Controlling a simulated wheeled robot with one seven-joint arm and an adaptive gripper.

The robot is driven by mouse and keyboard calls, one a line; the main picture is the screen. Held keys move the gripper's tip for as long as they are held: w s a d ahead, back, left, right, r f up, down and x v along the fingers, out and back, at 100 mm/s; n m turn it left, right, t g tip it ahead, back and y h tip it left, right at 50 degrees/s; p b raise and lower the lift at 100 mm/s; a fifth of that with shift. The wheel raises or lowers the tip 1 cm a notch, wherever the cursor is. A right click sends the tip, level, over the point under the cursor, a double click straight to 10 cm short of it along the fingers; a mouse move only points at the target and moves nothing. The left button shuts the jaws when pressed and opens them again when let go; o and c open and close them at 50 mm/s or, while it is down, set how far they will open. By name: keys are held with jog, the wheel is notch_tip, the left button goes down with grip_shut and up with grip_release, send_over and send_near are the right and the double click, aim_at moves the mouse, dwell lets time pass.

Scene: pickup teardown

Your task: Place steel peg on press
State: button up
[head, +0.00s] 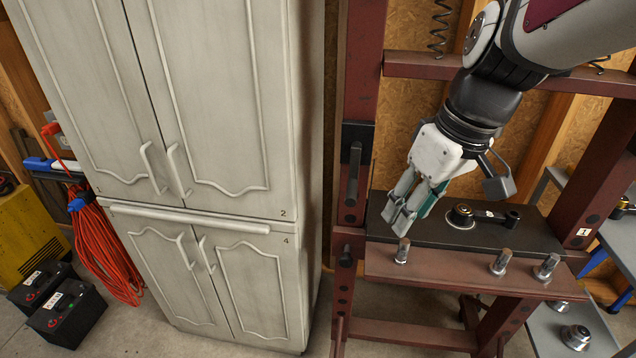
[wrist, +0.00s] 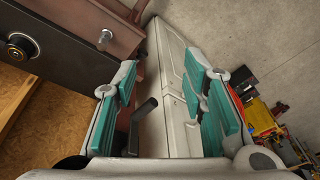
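The press is a dark red steel frame (head: 366,85) with a black bed plate (head: 385,205) and a red front ledge (head: 450,275). Three short steel pegs stand upright on the ledge: one at the left (head: 402,251), one right of the middle (head: 501,263) and one near the right end (head: 546,267). My gripper (head: 397,215) points down above the left part of the bed, just above and behind the left peg in the head view. In the wrist view, my gripper (wrist: 163,90) has its teal-padded fingers wide apart with nothing between them. One peg (wrist: 105,39) shows beyond the left finger.
A black lever (head: 482,214) with a round brass-ringed hub lies on the bed. A black handle (head: 353,172) sticks out from the left post. A grey cabinet (head: 215,120) stands at the left. Metal parts (head: 576,337) sit on a lower right shelf.

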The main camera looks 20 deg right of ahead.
jog(key=s+a+r+m+t+h, duration=0.1)
jog(key=s+a, duration=0.6)
jog(key=a, duration=0.1)
jog(key=shift+s+a+r+m, duration=0.15)
jog(key=shift+s+a+m, duration=0.05)
jog(key=shift+a+m, duration=0.1)
